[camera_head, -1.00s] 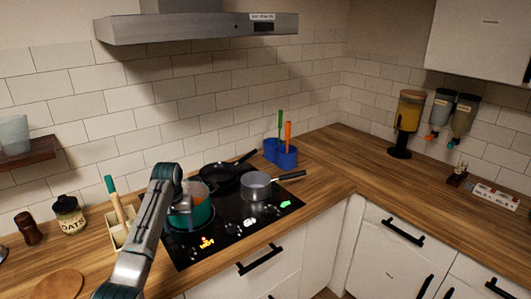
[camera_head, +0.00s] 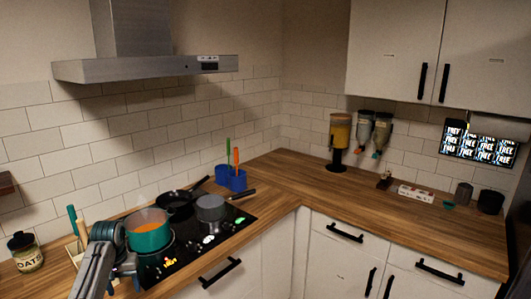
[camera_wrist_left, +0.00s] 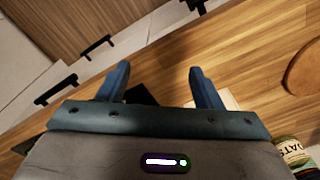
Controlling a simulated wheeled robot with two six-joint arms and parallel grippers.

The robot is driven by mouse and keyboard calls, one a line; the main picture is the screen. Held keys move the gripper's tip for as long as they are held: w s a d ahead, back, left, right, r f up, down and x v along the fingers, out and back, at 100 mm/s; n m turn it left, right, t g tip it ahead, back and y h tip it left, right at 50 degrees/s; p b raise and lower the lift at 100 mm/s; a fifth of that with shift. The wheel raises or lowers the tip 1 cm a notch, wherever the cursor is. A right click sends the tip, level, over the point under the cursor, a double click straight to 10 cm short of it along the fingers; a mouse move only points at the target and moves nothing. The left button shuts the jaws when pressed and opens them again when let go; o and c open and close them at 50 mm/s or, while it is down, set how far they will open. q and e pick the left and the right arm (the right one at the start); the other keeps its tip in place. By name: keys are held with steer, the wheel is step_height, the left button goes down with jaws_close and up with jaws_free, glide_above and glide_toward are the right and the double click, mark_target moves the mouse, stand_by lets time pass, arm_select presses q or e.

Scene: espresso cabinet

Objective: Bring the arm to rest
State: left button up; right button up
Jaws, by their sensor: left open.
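My left arm (camera_head: 92,270) comes in from the bottom left in the head view, in front of the stove's left side. Its gripper is mostly hidden there behind the arm. In the left wrist view my left gripper (camera_wrist_left: 158,76) shows two blue fingers spread wide, with nothing between them but the wooden counter (camera_wrist_left: 235,65) beyond. It is apart from the counter's objects. My right gripper is in no view.
A teal pot (camera_head: 149,238) with orange contents, a black pan (camera_head: 175,205) and a grey saucepan (camera_head: 210,209) stand on the black cooktop (camera_head: 190,252). An oats jar (camera_head: 25,255) stands at left. The right counter (camera_head: 330,195) has free room.

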arm_select(q)
steer(key=s+d+f+m+t+y, duration=0.1)
steer(key=s+d+f, duration=0.4)
steer(key=s, duration=0.4)
steer(key=s+d+f+m, duration=0.1)
steer(key=s+d+f, duration=0.2)
steer(key=s+f, duration=0.45)
steer(key=s+d+r+m+t, duration=0.1)
steer(key=s+d+r, duration=0.1)
steer(key=s, duration=0.6)
steer(key=s+d+r+t, duration=0.1)
steer(key=s+d, duration=0.1)
steer(key=s, duration=0.6)
steer(key=s+d+r+m+t, duration=0.1)
steer(key=s+d+r, duration=0.15)
steer(key=s, duration=0.55)
step_height(320, 180, down, 39)
steer(key=a+g+b, duration=0.2)
steer(key=a+b, duration=0.1)
steer(key=b, duration=0.3)
steer(key=s+f+g+b, duration=0.1)
steer(key=s+f+b, duration=0.4)
steer(key=s+f, duration=1.3)
step_height(320, 180, down, 4)
steer(key=shift+s+a+r+n, duration=0.25)
steer(key=shift+s+a+n, duration=0.05)
steer(key=shift+s+a, duration=0.1)
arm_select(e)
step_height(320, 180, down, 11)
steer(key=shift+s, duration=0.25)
